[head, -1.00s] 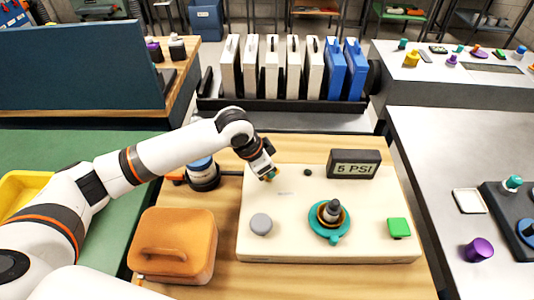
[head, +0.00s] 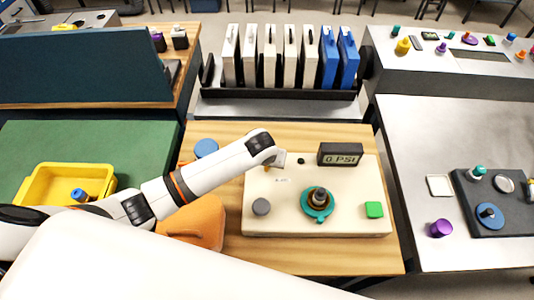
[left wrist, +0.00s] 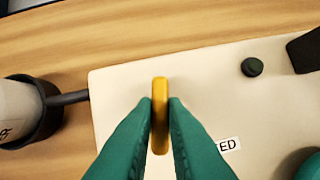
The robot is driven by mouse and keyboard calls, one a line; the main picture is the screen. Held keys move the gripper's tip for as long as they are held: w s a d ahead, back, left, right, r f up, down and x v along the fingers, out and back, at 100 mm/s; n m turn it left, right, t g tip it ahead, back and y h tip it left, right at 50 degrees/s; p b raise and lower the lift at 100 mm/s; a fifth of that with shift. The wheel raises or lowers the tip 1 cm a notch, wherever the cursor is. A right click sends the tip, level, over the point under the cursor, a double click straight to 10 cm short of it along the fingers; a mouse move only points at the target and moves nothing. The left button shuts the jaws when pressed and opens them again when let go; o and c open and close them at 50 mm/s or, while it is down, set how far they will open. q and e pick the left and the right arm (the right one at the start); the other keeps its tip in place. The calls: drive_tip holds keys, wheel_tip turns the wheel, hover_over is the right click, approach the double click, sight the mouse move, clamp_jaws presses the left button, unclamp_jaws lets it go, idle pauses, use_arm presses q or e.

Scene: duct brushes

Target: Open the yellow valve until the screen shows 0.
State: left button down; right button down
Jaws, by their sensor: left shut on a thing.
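The yellow valve (left wrist: 160,112) shows in the left wrist view as an upright, narrow yellow handle on the cream panel (head: 345,224). My left gripper (left wrist: 160,128) is shut on it, with a green finger touching each side. In the head view my left gripper (head: 274,166) is at the panel's back left corner, and the arm and gripper mostly hide the valve. My right gripper is not in view.
The panel also carries a grey knob (head: 261,207), a teal fitting (head: 317,203) and a green button (head: 374,210). An orange case (head: 205,222) lies left of the panel, partly under my arm. A row of white and blue cases (head: 328,60) stands behind.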

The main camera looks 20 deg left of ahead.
use_arm(q)
drive_tip(key=shift+r+n+p, duration=0.1)
drive_tip(key=shift+n+p, duration=0.45)
drive_tip(key=shift+n, duration=0.15)
drive_tip(key=shift+y, duration=0.3)
drive_tip(key=c, duration=1.5)
unclamp_jaws()
drive_tip(key=shift+o, duration=0.2)
drive_tip(key=b+v, duration=0.1)
drive_tip(key=v, duration=1.1)
drive_tip(key=shift+b, duration=0.3)
